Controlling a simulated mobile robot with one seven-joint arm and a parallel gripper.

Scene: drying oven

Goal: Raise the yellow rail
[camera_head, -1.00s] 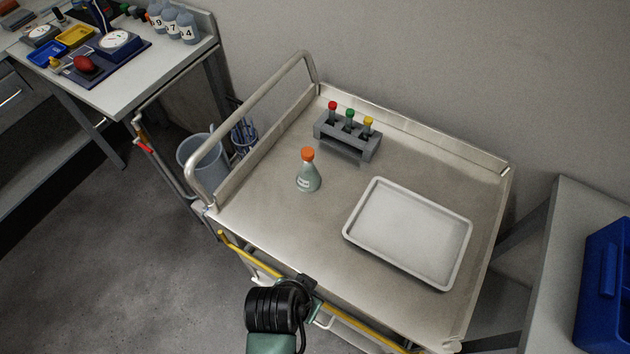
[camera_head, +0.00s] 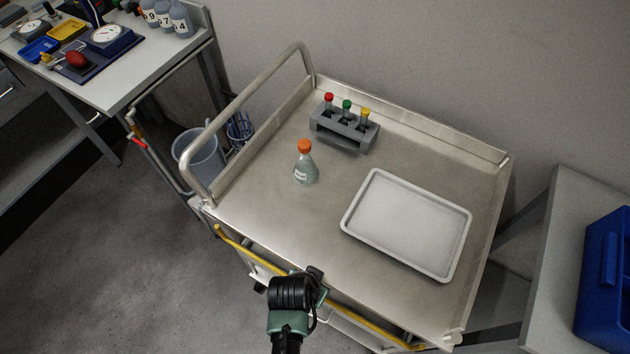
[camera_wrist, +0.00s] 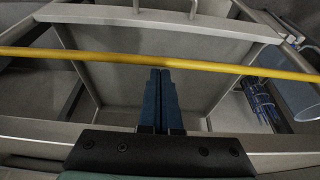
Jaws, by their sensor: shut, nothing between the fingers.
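The yellow rail (camera_head: 362,312) is a thin bar along the front side of the steel trolley (camera_head: 262,225), just below its top edge in the head view. It slopes down to the right there, and my wrist hides its middle. In the wrist view the yellow rail (camera_wrist: 100,55) crosses the whole picture from left to right. My gripper (camera_wrist: 160,72) is shut and empty, its two dark blue fingers side by side. The fingertips end at the rail's lower edge in the wrist view; I cannot tell whether they touch it. In the head view my wrist is at the trolley's front, fingers hidden.
On the trolley top stand a flask with an orange cap (camera_head: 305,165), a tube rack (camera_head: 343,133) and a white tray (camera_head: 407,222). A grey bin (camera_head: 197,158) stands left of it. A blue box (camera_head: 605,270) sits at the right. The floor at left is clear.

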